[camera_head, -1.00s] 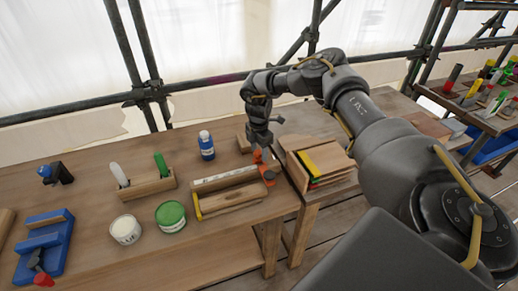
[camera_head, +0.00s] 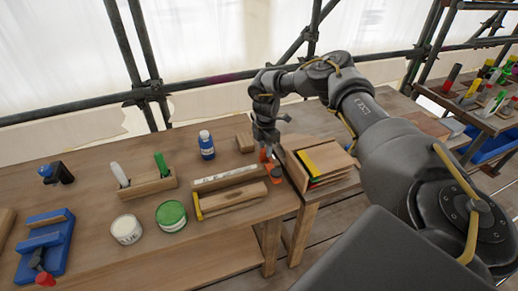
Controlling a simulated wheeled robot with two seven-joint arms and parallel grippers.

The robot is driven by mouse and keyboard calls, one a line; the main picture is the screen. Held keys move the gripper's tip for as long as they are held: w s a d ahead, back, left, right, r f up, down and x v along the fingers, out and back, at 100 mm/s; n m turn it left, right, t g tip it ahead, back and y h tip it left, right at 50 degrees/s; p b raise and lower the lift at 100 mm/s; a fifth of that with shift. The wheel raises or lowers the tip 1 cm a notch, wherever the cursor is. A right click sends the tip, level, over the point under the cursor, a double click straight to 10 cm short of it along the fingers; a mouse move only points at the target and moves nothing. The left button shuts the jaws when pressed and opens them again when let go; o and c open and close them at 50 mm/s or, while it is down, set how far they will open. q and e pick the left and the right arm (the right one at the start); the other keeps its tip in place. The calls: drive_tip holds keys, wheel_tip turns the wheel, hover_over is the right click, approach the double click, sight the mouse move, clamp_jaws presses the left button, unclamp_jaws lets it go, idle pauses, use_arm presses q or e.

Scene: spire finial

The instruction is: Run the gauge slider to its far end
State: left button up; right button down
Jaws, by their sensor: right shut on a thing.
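The gauge appears to be the long wooden piece with a pale marked strip (camera_head: 222,180) on the bench, running left to right. At its right end is a small orange-red piece with a dark top, apparently the slider (camera_head: 276,174). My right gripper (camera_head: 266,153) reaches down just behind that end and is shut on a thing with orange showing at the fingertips. The fingers partly hide what they hold, so the exact contact is unclear. My left gripper is not in view.
A wooden bar with a yellow end (camera_head: 230,199) lies in front of the gauge. A blue bottle (camera_head: 206,145), a wooden block (camera_head: 245,142), a green-lidded tin (camera_head: 171,215) and a white tin (camera_head: 126,229) stand nearby. A wooden box (camera_head: 318,162) stands close on the right.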

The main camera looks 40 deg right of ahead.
drive_tip(key=shift+s+d, duration=0.2)
drive_tip(key=shift+d, duration=0.5)
drive_tip(key=c, duration=1.5)
unclamp_jaws()
drive_tip(key=o, duration=0.4)
drive_tip(key=shift+s+d, duration=0.1)
drive_tip(key=shift+d, duration=0.05)
drive_tip(key=shift+o, duration=0.2)
drive_tip(key=shift+a, duration=0.2)
